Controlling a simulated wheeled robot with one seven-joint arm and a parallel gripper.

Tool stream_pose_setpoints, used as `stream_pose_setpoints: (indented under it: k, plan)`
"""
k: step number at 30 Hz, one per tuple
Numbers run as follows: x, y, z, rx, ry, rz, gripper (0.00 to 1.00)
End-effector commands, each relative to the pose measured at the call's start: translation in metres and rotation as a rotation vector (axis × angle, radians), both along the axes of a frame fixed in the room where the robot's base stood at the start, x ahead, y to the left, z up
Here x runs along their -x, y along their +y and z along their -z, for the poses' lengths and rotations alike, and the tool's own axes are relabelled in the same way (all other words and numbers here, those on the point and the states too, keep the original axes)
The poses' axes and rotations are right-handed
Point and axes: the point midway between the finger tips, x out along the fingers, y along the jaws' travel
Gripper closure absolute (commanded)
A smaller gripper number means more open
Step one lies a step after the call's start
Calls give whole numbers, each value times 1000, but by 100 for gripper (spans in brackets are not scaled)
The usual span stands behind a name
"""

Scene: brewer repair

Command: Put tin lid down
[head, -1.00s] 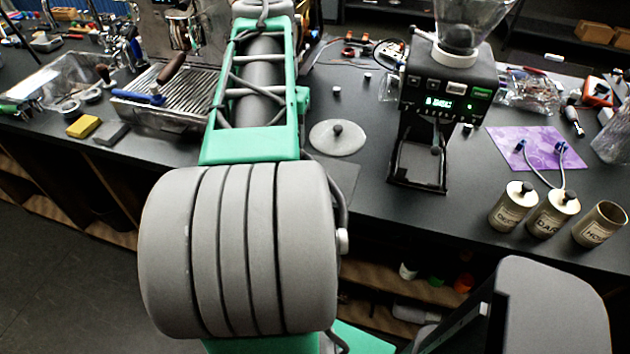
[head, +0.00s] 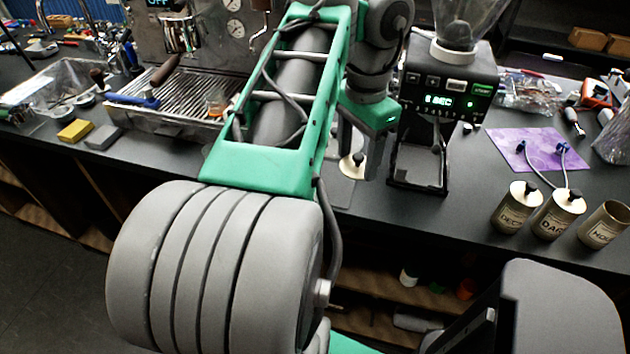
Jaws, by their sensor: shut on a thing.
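My gripper (head: 358,155) points down over the counter, left of the grinder. It is shut on a small round cream tin lid (head: 347,170), by the knob on its top. The lid is low, at or just above a grey mat (head: 343,192); I cannot tell whether it touches. At the right front, one tin (head: 603,226) stands open without a lid. Two other tins, one marked DEC (head: 515,210) and one marked DAR (head: 555,217), wear cream lids with dark knobs.
The grinder (head: 440,110) stands close to the right of my gripper. An espresso machine (head: 180,60) is at the back left. The counter's front edge runs below the mat.

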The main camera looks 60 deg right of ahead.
Motion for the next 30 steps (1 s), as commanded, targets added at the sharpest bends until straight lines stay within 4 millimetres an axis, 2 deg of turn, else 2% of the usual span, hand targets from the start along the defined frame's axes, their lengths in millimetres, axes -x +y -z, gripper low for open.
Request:
stream_pose_setpoints:
  k: [3,6,8,16,18,21,26,30]
  plan:
    - [14,2,0,0,0,73,80]
    - [12,0,4,-1,0,90,80]
    - [1,-4,11,-1,0,87,80]
    - [-69,-36,47,-2,1,86,80]
    - [-80,-41,70,-2,1,89,80]
    - [-94,-48,85,-1,1,90,80]
    - [-105,-53,95,0,0,90,80]
    - [-111,-55,123,-1,1,92,80]
